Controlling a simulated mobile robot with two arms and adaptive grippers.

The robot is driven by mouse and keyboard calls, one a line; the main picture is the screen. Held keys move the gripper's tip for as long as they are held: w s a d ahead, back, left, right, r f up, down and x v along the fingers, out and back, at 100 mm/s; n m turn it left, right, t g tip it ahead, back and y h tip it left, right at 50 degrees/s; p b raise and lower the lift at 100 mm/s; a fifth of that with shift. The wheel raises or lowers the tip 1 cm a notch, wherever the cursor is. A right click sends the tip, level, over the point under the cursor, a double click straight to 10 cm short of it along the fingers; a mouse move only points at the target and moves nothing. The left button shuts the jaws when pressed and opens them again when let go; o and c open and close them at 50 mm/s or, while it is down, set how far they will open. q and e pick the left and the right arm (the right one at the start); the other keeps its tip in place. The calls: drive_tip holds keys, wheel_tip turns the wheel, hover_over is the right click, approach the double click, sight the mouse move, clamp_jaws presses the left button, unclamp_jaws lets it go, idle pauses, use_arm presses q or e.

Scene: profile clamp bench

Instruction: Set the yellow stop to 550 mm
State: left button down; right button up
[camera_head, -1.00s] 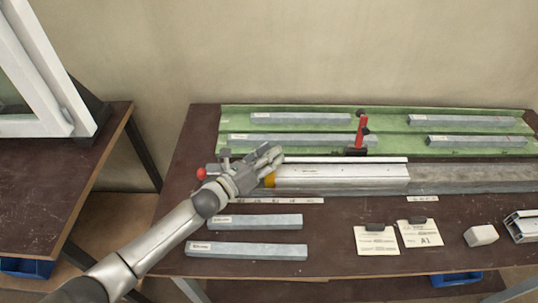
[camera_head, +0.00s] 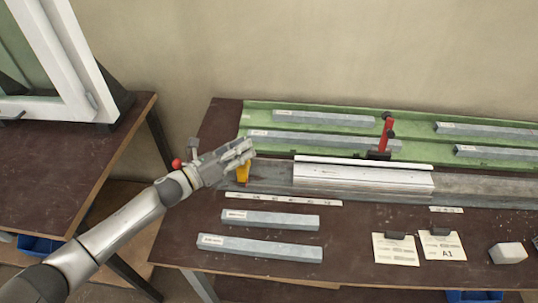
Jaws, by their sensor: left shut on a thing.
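The yellow stop (camera_head: 243,173) sits at the left part of the grey rail (camera_head: 470,186), mostly covered from above by my left gripper. My left gripper (camera_head: 244,150) is shut on the yellow stop. A silver profile (camera_head: 362,178) lies along the rail to the right, with a clear gap between its left end and the stop. A white scale strip (camera_head: 290,200) lies in front of the rail; its numbers are too small to read. A red ball knob (camera_head: 177,163) shows beside the gripper's wrist. My right gripper is out of view.
A red clamp (camera_head: 385,135) stands behind the profile. A green tray (camera_head: 315,111) holds several grey bars. Two grey bars (camera_head: 260,248) lie at the front.

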use_arm(q)
drive_tip(key=shift+a+f, duration=0.1)
drive_tip(key=shift+a, duration=0.95)
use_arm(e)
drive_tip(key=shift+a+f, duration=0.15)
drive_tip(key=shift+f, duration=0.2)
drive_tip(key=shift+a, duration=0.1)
use_arm(q)
drive_tip(key=c, duration=1.4)
unclamp_jaws()
drive_tip(key=shift+c, duration=0.2)
drive_tip(key=v, duration=1.2)
